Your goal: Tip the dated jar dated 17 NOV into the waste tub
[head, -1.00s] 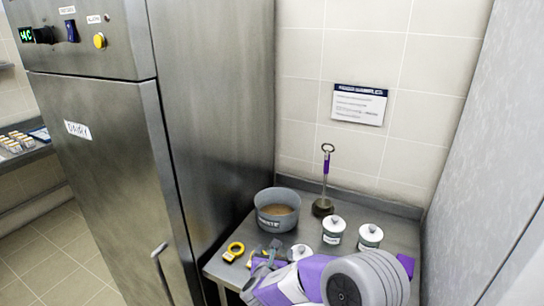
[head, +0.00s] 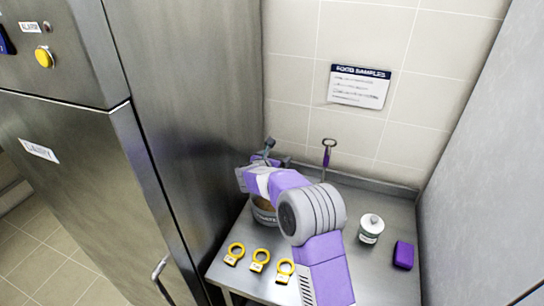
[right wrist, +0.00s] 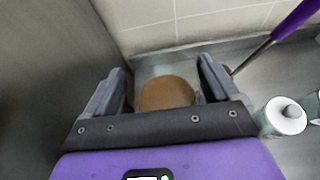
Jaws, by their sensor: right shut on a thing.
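My right gripper (head: 262,152) is over the grey waste tub (head: 262,216) at the back left of the steel counter. The forearm and wrist cover most of the tub. In the right wrist view the two fingers (right wrist: 165,85) stand apart, with a round brown surface (right wrist: 166,93) between them. I cannot tell whether that is the tub's contents or part of a held jar. The held jar does not show clearly and no date is readable. A white lidded jar (head: 371,228) stands on the counter to the right; a jar also shows in the right wrist view (right wrist: 285,115). My left gripper is out of view.
Three yellow rings (head: 259,260) lie along the counter's front left. A purple block (head: 403,255) lies at the right. A purple-handled tool (head: 327,154) stands at the back wall. The steel fridge (head: 185,120) borders the counter on the left.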

